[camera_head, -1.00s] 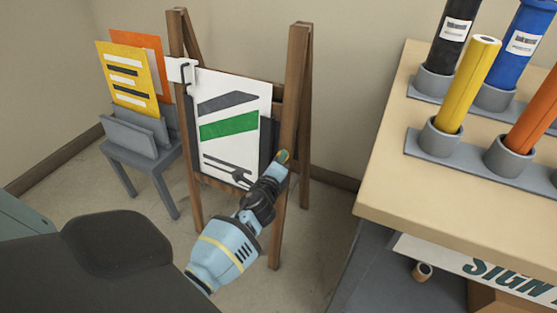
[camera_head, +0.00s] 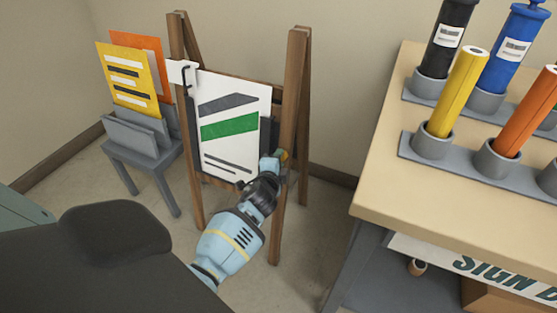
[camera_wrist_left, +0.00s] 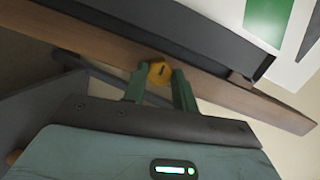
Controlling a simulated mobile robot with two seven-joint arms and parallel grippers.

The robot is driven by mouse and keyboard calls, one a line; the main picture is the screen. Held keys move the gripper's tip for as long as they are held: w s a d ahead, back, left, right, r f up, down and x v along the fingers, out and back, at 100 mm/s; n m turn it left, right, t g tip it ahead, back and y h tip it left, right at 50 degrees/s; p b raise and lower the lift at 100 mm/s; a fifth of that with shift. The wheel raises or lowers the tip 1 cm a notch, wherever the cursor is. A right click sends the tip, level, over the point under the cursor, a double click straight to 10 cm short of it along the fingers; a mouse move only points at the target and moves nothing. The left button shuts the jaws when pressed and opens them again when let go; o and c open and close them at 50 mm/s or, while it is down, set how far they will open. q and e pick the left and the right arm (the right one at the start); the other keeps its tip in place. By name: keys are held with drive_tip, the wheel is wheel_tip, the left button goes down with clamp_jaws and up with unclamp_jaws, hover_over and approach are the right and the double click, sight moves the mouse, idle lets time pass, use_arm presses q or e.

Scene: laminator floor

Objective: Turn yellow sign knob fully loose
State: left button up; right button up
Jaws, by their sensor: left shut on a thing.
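A small round yellow knob (camera_wrist_left: 160,72) with a dark slot mark sits on the wooden leg of the easel (camera_head: 292,125). My left gripper (camera_wrist_left: 159,84) has its two green fingers on either side of the knob, shut on it. In the head view the left gripper (camera_head: 279,160) reaches the easel's right leg and mostly covers the knob. A white sign (camera_head: 232,105) with dark and green bands stands on the easel beside the gripper. My right gripper is not in view.
A grey rack (camera_head: 140,140) with a yellow sign (camera_head: 126,75) and an orange sign (camera_head: 150,50) stands left of the easel. A wooden table (camera_head: 385,190) with several coloured rolls in grey holders is at right. Bare floor lies around the easel.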

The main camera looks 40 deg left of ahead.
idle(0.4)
use_arm(q)
drive_tip(key=o, duration=0.7)
drive_tip(key=p+v, duration=0.1)
drive_tip(key=v, duration=0.7)
drive_tip(key=shift+p, duration=0.4)
drive_tip(key=shift+f, duration=0.1)
